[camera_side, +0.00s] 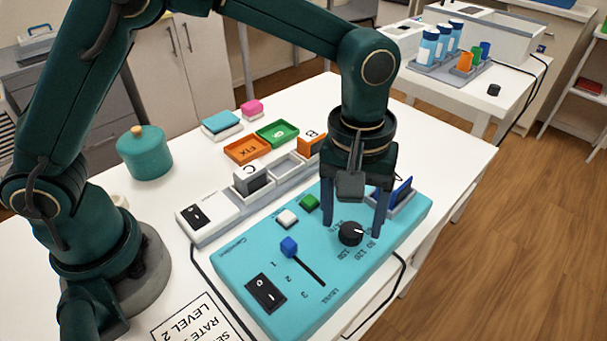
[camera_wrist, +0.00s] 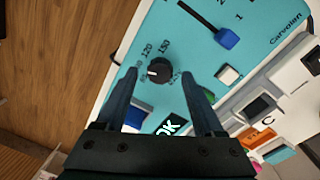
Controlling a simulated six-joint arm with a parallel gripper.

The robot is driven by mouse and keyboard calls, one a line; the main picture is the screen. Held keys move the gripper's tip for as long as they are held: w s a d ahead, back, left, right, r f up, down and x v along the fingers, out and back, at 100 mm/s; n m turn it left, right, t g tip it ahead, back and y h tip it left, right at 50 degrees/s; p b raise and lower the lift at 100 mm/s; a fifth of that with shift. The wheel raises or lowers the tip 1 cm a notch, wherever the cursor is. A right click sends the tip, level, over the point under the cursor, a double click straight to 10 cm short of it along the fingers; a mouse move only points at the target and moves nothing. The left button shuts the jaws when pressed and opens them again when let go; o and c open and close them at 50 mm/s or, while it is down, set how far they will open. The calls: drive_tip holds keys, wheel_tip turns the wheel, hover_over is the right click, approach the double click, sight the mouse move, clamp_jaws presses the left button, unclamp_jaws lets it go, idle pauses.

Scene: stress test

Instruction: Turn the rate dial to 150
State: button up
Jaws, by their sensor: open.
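The rate dial (camera_side: 351,233) is a round black knob on the turquoise panel (camera_side: 235,262). In the wrist view the dial (camera_wrist: 159,70) has a white pointer facing left, away from the 150 mark (camera_wrist: 164,47) and below the 120 mark (camera_wrist: 147,50). The small mark it faces is hard to read. My gripper (camera_side: 354,220) points down over the dial, open and empty. In the wrist view its two fingers (camera_wrist: 159,74) stand on either side of the dial with gaps. I cannot tell how far the tips are above the panel.
The panel also has a blue slider knob (camera_side: 289,246), white and green buttons (camera_side: 309,202) and a black rocker switch (camera_side: 266,293). A blue item (camera_side: 401,190) stands close beside my gripper. Behind are small trays (camera_side: 278,134) and a teal pot (camera_side: 145,153). A black cable loops around the panel.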

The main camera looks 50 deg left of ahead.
drive_tip(key=shift+f, duration=0.75)
clamp_jaws()
